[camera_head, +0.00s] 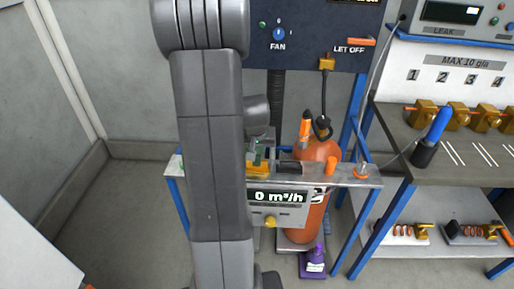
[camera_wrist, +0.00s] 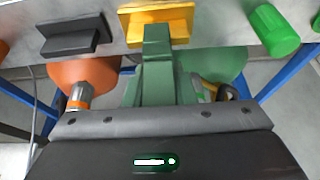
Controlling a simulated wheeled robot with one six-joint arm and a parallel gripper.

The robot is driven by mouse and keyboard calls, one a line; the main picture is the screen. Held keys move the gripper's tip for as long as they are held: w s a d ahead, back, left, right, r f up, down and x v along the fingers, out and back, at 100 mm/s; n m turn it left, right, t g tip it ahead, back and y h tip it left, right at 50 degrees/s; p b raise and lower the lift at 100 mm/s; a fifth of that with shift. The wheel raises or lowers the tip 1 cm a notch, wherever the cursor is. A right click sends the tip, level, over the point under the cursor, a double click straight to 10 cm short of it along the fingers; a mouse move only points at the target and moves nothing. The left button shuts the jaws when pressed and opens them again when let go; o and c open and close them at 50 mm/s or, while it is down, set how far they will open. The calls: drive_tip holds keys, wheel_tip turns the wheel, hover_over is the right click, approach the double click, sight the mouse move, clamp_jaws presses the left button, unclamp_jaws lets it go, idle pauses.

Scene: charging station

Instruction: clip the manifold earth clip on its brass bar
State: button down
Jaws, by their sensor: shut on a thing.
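My gripper (camera_wrist: 157,35), with what look like green fingers in the wrist view, reaches over a yellow block-like piece (camera_wrist: 129,27) on the grey metal shelf (camera_wrist: 215,25). The fingertips meet at its middle and are shut on it. In the head view my gripper (camera_head: 257,149) is small and partly behind my arm, above the same yellow piece (camera_head: 258,171). I cannot tell whether this piece is the earth clip. I cannot make out the brass bar with certainty.
A black piece (camera_wrist: 75,38) lies left of the yellow one and a green cylinder-shaped piece (camera_wrist: 274,30) to the right. An orange gas cylinder (camera_head: 318,180) stands behind the shelf. A bench (camera_head: 490,170) with brass valves is at right. Floor at left is clear.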

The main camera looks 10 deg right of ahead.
drive_tip(key=shift+f+b, duration=0.85)
drive_tip(key=shift+f, duration=0.2)
drive_tip(key=c, duration=1.1)
unclamp_jaws()
drive_tip(key=shift+r, duration=0.1)
drive_tip(key=p+v, duration=0.1)
drive_tip(key=v, duration=1.2)
drive_tip(key=shift+s+a+r, duration=0.1)
drive_tip(key=shift+s+r, duration=0.1)
drive_tip(key=shift+r, duration=0.1)
drive_tip(key=shift+f, duration=0.1)
drive_tip(key=b+x, duration=0.1)
drive_tip(key=x, duration=1.2)
drive_tip(key=shift+w+f, duration=0.2)
drive_tip(key=shift+f, duration=0.1)
drive_tip(key=shift+r, duration=0.2)
